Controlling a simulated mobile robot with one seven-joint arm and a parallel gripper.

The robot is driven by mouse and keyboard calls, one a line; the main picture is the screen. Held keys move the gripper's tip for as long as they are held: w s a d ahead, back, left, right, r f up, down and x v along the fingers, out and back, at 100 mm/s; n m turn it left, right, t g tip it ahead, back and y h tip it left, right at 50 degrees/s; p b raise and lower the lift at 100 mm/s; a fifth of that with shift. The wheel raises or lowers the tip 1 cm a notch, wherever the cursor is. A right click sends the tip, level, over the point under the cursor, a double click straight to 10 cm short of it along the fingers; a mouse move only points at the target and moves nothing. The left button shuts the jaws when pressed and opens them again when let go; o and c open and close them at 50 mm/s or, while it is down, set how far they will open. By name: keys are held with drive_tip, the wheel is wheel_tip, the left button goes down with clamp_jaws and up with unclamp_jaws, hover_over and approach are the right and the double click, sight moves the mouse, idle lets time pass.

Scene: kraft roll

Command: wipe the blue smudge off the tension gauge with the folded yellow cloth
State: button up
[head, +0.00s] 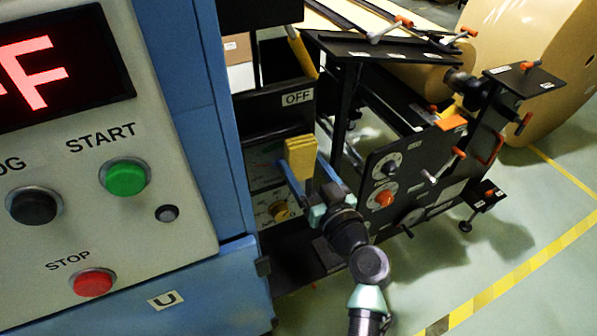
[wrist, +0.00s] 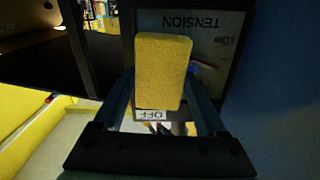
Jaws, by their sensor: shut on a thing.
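The folded yellow cloth (head: 300,157) is held upright between the blue fingers of my gripper (head: 306,172). In the wrist view the cloth (wrist: 162,70) fills the middle, between the fingers of my gripper (wrist: 162,98). The tension gauge (head: 263,165) is a pale face in the dark machine front, partly behind the cloth and a finger. In the wrist view the gauge (wrist: 222,50) shows the word TENSION upside down and a bit of red beside the cloth. A small bluish patch there may be the smudge; I cannot tell. Whether the cloth touches the gauge is unclear.
A blue cabinet with a control panel (head: 130,215) stands close on the left. A black panel with knobs (head: 395,180) is at right. Green floor (head: 500,250) is open at lower right.

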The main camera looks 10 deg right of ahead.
drive_tip(key=shift+b, duration=0.3)
drive_tip(key=shift+s+a, duration=0.4)
drive_tip(key=shift+a, duration=0.85)
drive_tip(key=shift+s+a, duration=0.35)
drive_tip(key=shift+a, duration=0.9)
drive_tip(key=shift+s+a, duration=0.4)
drive_tip(key=shift+a, duration=0.85)
drive_tip(key=b, duration=0.2)
approach(259, 167)
drive_tip(key=shift+w+d+r, duration=0.1)
drive_tip(key=shift+w+d, duration=0.05)
